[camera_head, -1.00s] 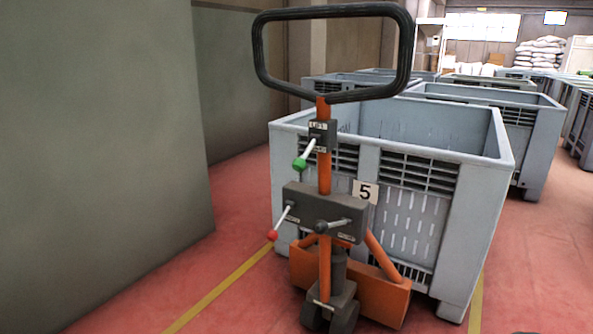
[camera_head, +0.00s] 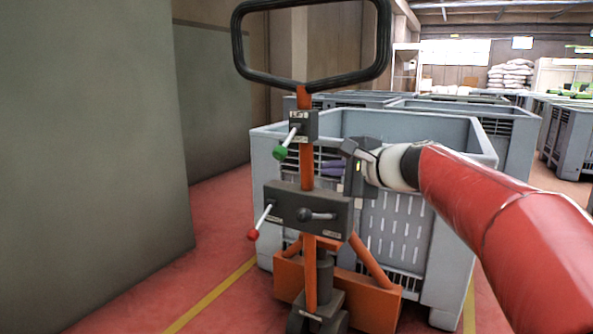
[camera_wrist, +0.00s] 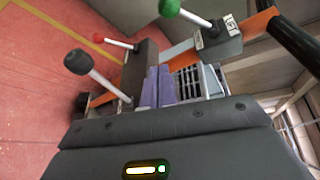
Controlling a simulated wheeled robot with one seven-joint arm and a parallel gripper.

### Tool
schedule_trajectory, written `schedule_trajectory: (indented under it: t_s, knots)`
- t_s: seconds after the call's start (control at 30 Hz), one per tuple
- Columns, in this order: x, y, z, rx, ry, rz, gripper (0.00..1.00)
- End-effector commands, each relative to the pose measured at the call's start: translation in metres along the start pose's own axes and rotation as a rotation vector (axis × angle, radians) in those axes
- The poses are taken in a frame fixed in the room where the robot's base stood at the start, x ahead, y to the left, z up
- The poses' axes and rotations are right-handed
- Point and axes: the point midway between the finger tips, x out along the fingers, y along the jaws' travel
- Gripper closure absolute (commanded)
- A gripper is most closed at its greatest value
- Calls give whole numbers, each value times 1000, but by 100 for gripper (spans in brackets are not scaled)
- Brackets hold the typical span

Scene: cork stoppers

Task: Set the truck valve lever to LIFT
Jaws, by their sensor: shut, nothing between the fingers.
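The orange pallet truck (camera_head: 306,175) stands in front of me. A lever with a green knob (camera_head: 280,152) sits on the small upper block (camera_head: 304,125), pointing left and slightly down; a label above it seems to read LIFT. On the lower grey block (camera_head: 335,212) are a lever with a red knob (camera_head: 253,234), pointing down-left, and one with a dark knob (camera_head: 303,214). My gripper (camera_head: 331,168) is right of the column, between the two blocks, purple fingers shut and empty. In the wrist view the fingers (camera_wrist: 158,87) show near the dark knob (camera_wrist: 77,61), red knob (camera_wrist: 98,38) and green knob (camera_wrist: 169,8).
The black loop handle (camera_head: 385,45) tops the column. A grey plastic crate (camera_head: 390,235) stands just behind the truck, close to my arm. More crates (camera_head: 490,125) fill the background. A grey-green wall (camera_head: 90,150) is at left; red floor lies between.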

Motion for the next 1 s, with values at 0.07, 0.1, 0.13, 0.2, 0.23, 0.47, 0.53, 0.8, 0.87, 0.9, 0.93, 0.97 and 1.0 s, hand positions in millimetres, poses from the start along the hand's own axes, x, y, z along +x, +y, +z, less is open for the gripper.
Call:
schedule_trajectory:
  t_s: [0.07, 0.1, 0.13, 0.2, 0.23, 0.47, 0.53, 0.8, 0.87, 0.9, 0.93, 0.97, 1.0]
  knots:
    - [8, -7, -7, 52, -13, -35, 100]
    - [10, -11, -8, 68, -19, -48, 100]
    - [11, -12, -9, 78, -21, -54, 100]
    - [12, -15, -10, 91, -25, -62, 100]
    - [12, -15, -10, 93, -26, -63, 100]
    - [12, -15, -9, 91, -25, -62, 100]
    - [13, -15, -9, 90, -26, -62, 100]
    - [46, -17, -8, 91, -29, -59, 100]
    - [60, -18, -7, 91, -29, -59, 100]
    - [69, -18, -7, 90, -29, -59, 100]
    - [75, -19, -6, 89, -29, -59, 100]
    - [82, -19, -6, 90, -29, -58, 100]
    - [91, -20, -6, 90, -29, -59, 100]
